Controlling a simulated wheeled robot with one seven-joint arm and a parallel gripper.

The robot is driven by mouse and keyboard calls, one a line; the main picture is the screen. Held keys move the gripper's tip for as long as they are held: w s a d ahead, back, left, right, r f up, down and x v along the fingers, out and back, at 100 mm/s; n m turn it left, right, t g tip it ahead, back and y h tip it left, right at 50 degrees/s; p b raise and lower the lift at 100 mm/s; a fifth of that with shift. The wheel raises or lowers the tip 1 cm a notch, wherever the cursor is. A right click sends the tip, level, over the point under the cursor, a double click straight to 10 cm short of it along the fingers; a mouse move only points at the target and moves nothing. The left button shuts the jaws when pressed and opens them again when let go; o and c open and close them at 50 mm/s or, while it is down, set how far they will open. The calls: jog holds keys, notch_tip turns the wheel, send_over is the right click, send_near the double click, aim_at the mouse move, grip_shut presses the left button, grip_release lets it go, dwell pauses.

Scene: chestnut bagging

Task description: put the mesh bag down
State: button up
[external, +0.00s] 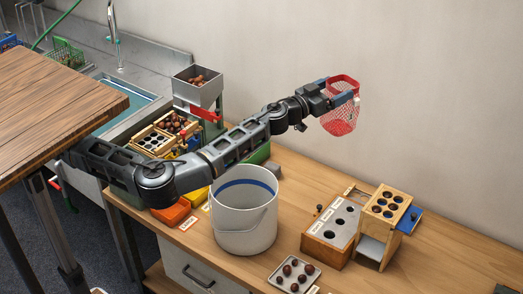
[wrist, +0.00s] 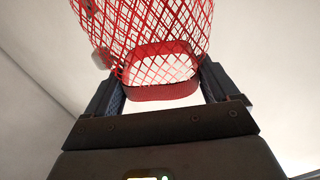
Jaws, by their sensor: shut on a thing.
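The red mesh bag (external: 340,118) hangs from my gripper (external: 339,92) in the external view, well above the wooden bench and near the back wall. My gripper is shut on the bag's red rim, which shows between the two fingers in the wrist view (wrist: 160,88). The netting (wrist: 155,30) spreads beyond the fingertips there. A small pale tag or clip hangs at the bag's side. The bag looks empty, as the wall shows through the mesh.
A white bucket (external: 245,235) stands on the bench (external: 420,262) below the arm. Wooden boxes with holes (external: 333,232) stand right of it, with a small tray of chestnuts (external: 275,277) in front. A hopper of chestnuts (external: 198,93) stands by the sink.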

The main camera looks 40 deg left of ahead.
jog(key=s+d+f+m+g+h+b, duration=0.1)
jog(key=s+d+f+m+h, duration=0.1)
jog(key=s+d+f, duration=0.5)
jog(key=s+d+f+m+g+h, duration=0.1)
jog(key=s+d+f+h, duration=0.1)
jog(key=s+d+f, duration=0.55)
jog(key=s+d+f+m+g+h+b, duration=0.1)
jog(key=s+d+f, duration=0.4)
jog(key=s+f, duration=0.25)
jog(key=s+d+f+m+g+h, duration=0.1)
jog(key=s+d+f+h, duration=0.1)
jog(key=s+d+f, duration=0.35)
jog(key=w+a+f+b, duration=0.3)
jog(key=w+f+b, duration=0.6)
jog(key=f, duration=0.2)
jog(key=shift+a+f, duration=0.15)
jog(key=shift+f, duration=0.25)
